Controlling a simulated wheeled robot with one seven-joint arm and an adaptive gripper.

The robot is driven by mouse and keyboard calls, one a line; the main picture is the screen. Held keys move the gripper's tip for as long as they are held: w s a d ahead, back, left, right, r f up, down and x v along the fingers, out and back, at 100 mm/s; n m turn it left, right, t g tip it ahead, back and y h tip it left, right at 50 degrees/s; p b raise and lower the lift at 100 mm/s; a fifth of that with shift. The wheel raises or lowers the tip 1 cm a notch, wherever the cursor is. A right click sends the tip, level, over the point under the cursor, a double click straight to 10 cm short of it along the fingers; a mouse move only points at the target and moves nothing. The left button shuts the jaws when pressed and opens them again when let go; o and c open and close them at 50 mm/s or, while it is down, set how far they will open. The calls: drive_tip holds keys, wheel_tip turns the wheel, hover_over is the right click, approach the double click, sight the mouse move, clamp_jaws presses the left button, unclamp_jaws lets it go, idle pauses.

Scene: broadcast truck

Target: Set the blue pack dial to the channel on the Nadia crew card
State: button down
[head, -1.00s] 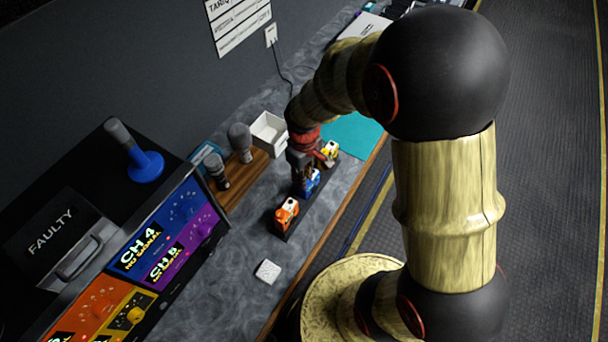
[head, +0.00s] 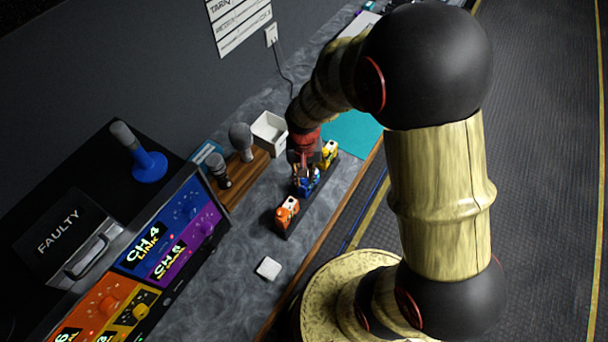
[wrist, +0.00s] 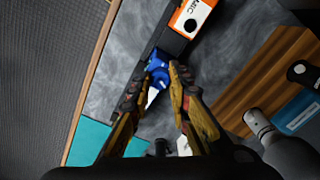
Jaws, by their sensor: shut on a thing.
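The blue pack (head: 308,187) sits in the dark rack between an orange pack (head: 287,212) and a yellow pack (head: 329,153). My gripper (head: 303,170) is down over the blue pack. In the wrist view, its fingertips (wrist: 163,73) are closed in at the blue pack (wrist: 157,62), on what seems to be its dial. The dial and its pointer are hidden by the fingers. A white card sheet (head: 240,24) with lines of text hangs on the wall, cut off at the top; its writing is too small to read surely, and I cannot make out Nadia's card.
A receiver with a blue CH 4 panel (head: 150,245), reading LINK, stands at the left. Several microphones stand on a wooden board (head: 247,176). A white box (head: 270,132) and a teal mat (head: 352,133) lie beyond. A white square (head: 268,268) lies on the counter.

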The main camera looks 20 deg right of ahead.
sight(304, 179)
drive_tip(key=shift+m, duration=0.6)
drive_tip(key=c, duration=1.6)
unclamp_jaws()
drive_tip(key=shift+c, duration=0.2)
wheel_tip(304, 179, up, 12)
